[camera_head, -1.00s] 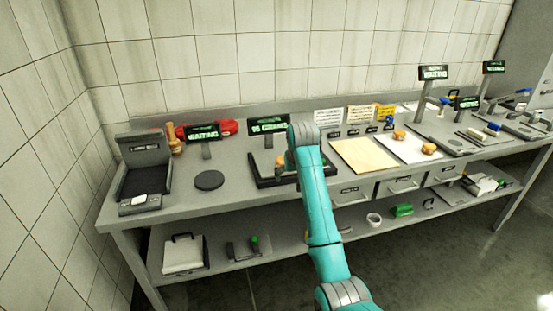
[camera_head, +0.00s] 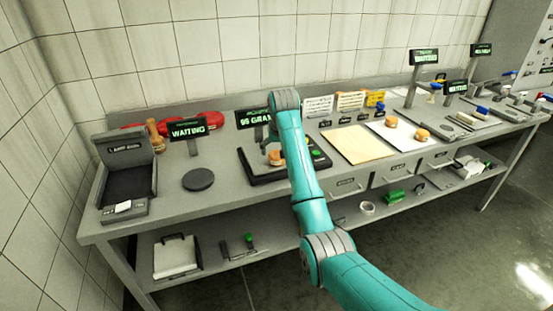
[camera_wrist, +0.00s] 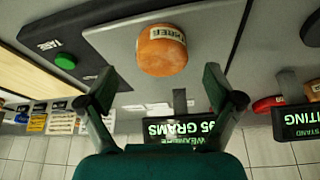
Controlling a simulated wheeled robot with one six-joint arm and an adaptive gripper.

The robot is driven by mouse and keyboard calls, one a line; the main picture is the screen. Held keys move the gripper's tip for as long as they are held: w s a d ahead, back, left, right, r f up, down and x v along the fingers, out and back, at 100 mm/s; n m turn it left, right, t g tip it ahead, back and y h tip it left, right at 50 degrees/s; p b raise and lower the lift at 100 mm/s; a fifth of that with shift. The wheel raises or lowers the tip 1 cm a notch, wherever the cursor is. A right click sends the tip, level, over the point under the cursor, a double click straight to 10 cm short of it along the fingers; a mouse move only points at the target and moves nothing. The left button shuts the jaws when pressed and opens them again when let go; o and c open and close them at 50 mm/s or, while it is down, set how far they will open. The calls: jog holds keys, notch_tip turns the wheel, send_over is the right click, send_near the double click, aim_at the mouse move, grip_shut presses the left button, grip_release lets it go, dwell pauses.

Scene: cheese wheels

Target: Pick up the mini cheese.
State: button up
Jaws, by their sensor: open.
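A small round orange cheese (camera_head: 276,158) with a pale label sits on a black weighing scale (camera_head: 262,180) on the bench. The wrist view shows this cheese (camera_wrist: 162,55) close up, upside down, above and between my fingertips in the picture. My gripper (camera_wrist: 160,74) is open, with a dark finger on each side and nothing between them. The cheese appears just beyond the fingertips, apart from them. Two more small orange cheeses (camera_head: 391,122) (camera_head: 422,135) rest on a white sheet at the right.
A display reading 95 grams (camera_head: 254,117) stands behind the scale. A green button (camera_wrist: 65,61) is on the scale. A dark round plate (camera_head: 198,179) and a black-grey device (camera_head: 126,180) stand left. A tan board (camera_head: 359,145) lies right. Signs on posts line the back.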

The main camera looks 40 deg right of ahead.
aim_at(277, 154)
jog(key=x, duration=0.4)
jog(key=shift+w+f, duration=0.15)
jog(key=shift+w, duration=0.05)
jog(key=c, duration=1.3)
